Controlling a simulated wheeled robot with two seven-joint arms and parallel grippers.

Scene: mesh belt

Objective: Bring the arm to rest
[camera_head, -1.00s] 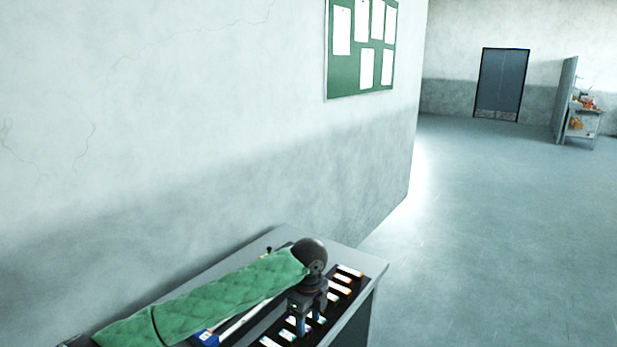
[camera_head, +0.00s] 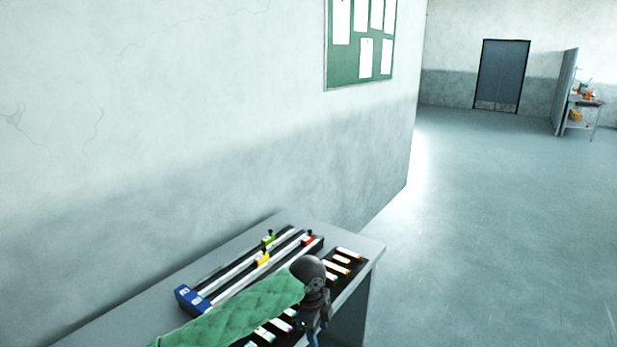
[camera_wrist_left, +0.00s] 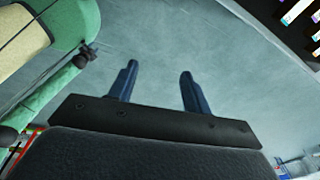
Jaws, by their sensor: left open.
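My left arm (camera_head: 235,318), in a green quilted sleeve, comes in at the bottom of the head view and reaches across the front of a grey table. My left gripper (camera_head: 314,338) hangs at the table's front side, partly cut off by the lower picture edge. In the left wrist view the gripper (camera_wrist_left: 158,85) shows two dark blue fingers set well apart. Nothing is between them, and grey floor lies beyond.
The grey table (camera_head: 130,312) stands against the wall. It carries a rail device with a blue end (camera_head: 190,299) and green, yellow and red sliders, and a dark strip of light-coloured pieces (camera_head: 343,263). Open floor (camera_head: 490,230) lies to the right. A far bench (camera_head: 583,112) stands beyond.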

